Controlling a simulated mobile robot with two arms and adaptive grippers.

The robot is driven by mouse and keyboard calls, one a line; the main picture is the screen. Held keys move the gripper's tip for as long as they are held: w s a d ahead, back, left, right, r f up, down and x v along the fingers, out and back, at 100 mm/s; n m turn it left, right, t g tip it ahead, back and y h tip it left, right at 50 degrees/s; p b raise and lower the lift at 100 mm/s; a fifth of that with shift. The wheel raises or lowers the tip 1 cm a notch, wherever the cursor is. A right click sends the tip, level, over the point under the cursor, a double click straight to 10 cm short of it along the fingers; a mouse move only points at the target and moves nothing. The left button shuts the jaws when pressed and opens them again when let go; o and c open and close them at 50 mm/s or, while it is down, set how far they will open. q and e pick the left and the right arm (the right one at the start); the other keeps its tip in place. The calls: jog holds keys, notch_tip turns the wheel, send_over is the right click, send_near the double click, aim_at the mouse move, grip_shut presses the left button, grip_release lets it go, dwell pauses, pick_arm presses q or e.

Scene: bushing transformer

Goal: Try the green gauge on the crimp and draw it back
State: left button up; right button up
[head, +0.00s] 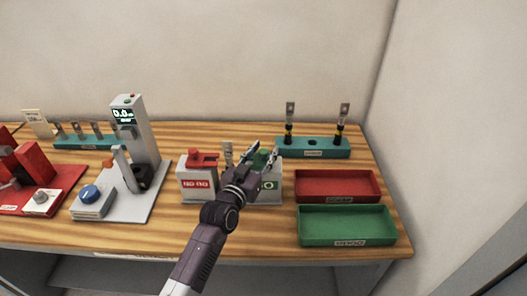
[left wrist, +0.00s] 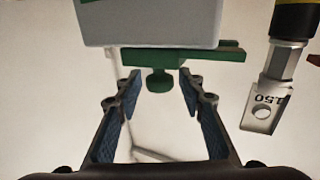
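The green gauge (head: 264,155) sits at the right end of a grey block (head: 232,197), above the "GO" label. In the left wrist view the green gauge (left wrist: 205,52) shows as a flat bar with a round knob. My left gripper (head: 265,151) is at the gauge in the head view. In the left wrist view it (left wrist: 159,88) is open, with the knob between its fingertips and gaps on both sides. A crimp lug (head: 228,152) stands upright between the gauges; a lug marked 150 (left wrist: 266,98) shows in the wrist view. My right gripper is out of view.
A red gauge (head: 202,156) sits above the "NO GO" label. A teal rack (head: 335,153) holds two lugs at the back right. A red tray (head: 337,199) and a green tray (head: 345,238) lie at the right. A grey display machine (head: 140,130) stands left.

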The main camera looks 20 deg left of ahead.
pick_arm(q)
grip_shut()
jog(key=shift+s+a, duration=0.15)
jog(key=shift+a, duration=0.35)
jog(key=shift+s+a, duration=0.15)
jog(key=shift+a, duration=0.35)
jog(key=shift+o, duration=1.1)
grip_release()
jog(key=shift+d, duration=0.1)
jog(key=s+a, duration=0.1)
jog(key=s, duration=1.1)
jog(key=shift+a, duration=0.2)
